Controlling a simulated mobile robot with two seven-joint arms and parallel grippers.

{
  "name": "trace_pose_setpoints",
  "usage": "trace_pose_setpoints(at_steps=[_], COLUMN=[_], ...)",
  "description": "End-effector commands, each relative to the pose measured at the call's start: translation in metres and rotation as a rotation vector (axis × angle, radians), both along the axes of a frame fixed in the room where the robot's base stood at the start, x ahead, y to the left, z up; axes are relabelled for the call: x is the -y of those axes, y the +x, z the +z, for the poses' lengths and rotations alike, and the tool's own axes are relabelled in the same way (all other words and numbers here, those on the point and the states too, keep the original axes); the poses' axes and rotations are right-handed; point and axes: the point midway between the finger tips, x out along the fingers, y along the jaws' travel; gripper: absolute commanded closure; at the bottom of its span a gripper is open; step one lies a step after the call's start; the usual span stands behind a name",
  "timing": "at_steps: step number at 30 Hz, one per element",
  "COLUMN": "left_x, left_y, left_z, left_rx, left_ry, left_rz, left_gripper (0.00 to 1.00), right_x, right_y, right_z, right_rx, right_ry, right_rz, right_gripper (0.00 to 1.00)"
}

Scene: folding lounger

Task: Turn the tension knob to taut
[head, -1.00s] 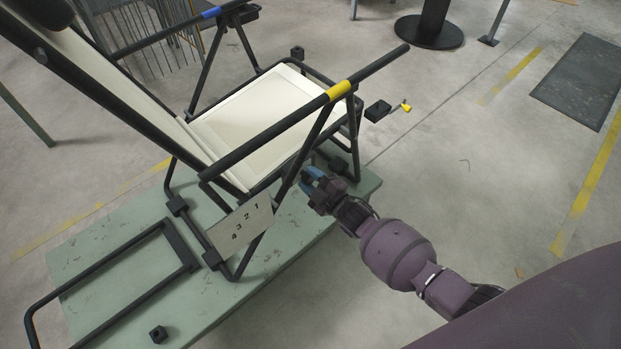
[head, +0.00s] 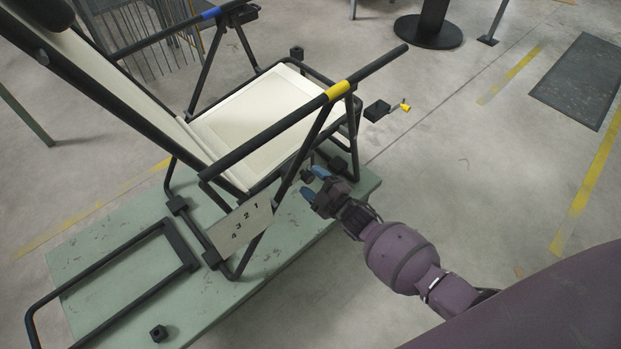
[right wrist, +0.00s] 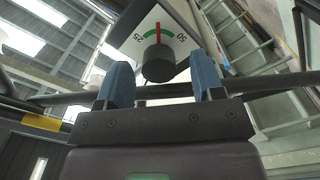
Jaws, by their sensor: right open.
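The tension knob (right wrist: 158,64) is a dark round knob on a pale dial plate (right wrist: 132,38) with numbers and coloured marks. A red mark (right wrist: 158,31) stands just above the knob in the right wrist view. My right gripper (right wrist: 162,80) is open, with a blue finger low on either side of the knob and a gap to each. In the head view, the knob (head: 307,175) is a small dark shape beside the lounger's near side frame, and my right gripper (head: 314,183) is close to it. I cannot tell how deep the fingers reach. My left gripper is out of view.
A numbered plate (head: 243,225) hangs nearby.

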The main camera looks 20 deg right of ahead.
Motion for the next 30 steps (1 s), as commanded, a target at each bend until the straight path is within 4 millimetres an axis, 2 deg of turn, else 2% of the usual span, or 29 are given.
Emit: trace_pose_setpoints(at_steps=[4, 9, 15, 21, 30], left_x=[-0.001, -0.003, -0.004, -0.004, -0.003], left_y=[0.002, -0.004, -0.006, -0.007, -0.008], left_z=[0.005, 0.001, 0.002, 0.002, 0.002], left_rx=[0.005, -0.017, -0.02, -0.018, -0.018], left_ry=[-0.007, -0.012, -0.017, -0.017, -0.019], left_rz=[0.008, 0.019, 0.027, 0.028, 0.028], left_gripper=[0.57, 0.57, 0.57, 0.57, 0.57], right_x=[0.009, 0.019, 0.028, 0.032, 0.032], right_y=[-0.023, -0.051, -0.077, -0.088, -0.089], right_z=[0.004, 0.004, 0.003, 0.001, 0.001], right_rx=[0.004, 0.004, 0.002, 0.001, 0.0], right_ry=[-0.001, -0.001, 0.0, 0.0, 0.0], right_rz=[-0.001, 0.0, 0.0, 0.0, 0.0], right_gripper=[0.39, 0.39, 0.39, 0.39, 0.39])
